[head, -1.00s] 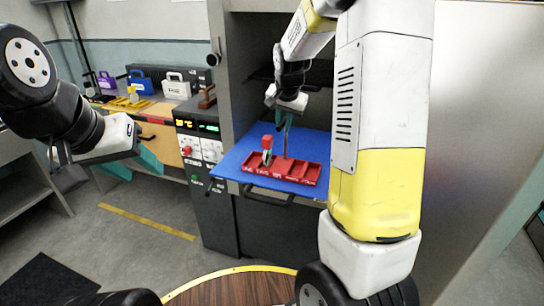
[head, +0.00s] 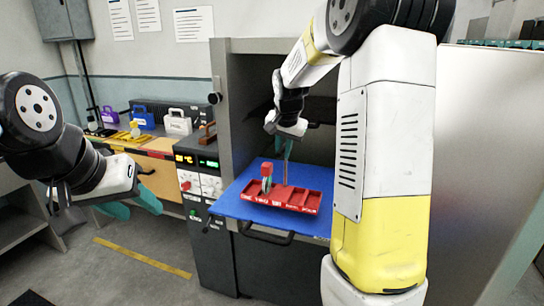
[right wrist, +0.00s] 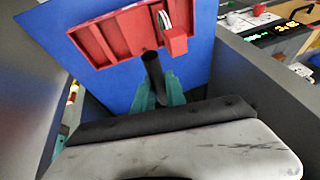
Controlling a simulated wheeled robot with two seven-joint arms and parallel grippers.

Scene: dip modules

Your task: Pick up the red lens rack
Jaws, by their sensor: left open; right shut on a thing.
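The red lens rack (head: 290,196) has several compartments and white lettering along its front. It is over the blue shelf (head: 240,207); I cannot tell whether they touch. A red block (head: 267,169) and a thin pale disc (head: 265,185) stand at its left end. My right gripper (head: 288,132) is above the rack. In the right wrist view its teal fingers (right wrist: 158,93) are shut around the dark post (right wrist: 153,70), which rises from the red rack (right wrist: 110,35). My left gripper (head: 132,205) is open and empty, well left of the rack.
The blue shelf projects from a grey cabinet (head: 226,110), with a dark handle (head: 266,233) at its front. A control panel (head: 200,175) stands left of it. A bench further left holds blue (head: 143,117) and white (head: 178,123) cases. The floor in front is clear.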

